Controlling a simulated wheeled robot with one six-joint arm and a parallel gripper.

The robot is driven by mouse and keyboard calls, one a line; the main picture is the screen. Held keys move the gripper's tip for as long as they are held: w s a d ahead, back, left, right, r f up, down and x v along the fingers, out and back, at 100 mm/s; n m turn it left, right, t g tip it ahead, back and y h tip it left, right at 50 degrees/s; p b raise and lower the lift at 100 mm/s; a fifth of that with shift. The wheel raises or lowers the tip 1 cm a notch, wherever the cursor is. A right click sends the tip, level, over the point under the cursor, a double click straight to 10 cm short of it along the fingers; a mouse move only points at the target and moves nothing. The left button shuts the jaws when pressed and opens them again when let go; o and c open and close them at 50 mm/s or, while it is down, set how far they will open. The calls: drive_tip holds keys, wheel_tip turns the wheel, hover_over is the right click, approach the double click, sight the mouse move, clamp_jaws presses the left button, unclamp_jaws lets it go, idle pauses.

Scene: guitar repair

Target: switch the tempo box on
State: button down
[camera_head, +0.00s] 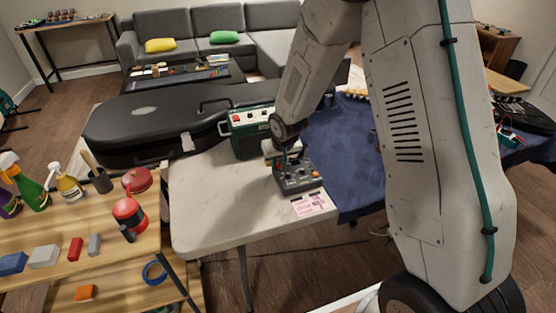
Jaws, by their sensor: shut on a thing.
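A dark grey box with knobs and an orange button, apparently the tempo box (297,178), sits on the light table near its right side. My gripper (284,160) reaches down from above to the box's back left part. Its fingers are shut on a small part at the top of the box. The gripper hides that part, so I cannot tell whether it is a knob or a switch, or how it is set.
A green amplifier-like box (249,132) stands just behind. A black guitar case (150,122) lies at the back left. A pink paper (313,204) lies in front of the box. A dark blue cloth (345,150) lies to the right. The light table's (215,205) front left is clear.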

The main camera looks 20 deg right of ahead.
drive_tip(key=shift+w, duration=0.1)
drive_tip(key=shift+w+f+g, duration=0.1)
drive_tip(key=shift+w+g, duration=0.1)
drive_tip(key=shift+g, duration=0.75)
drive_tip(key=shift+w+g, duration=0.2)
drive_tip(key=shift+g, duration=0.75)
drive_tip(key=c, duration=1.4)
unclamp_jaws()
wheel_tip(320, 180, up, 8)
drive_tip(key=shift+s, duration=0.25)
drive_tip(key=shift+f, duration=0.1)
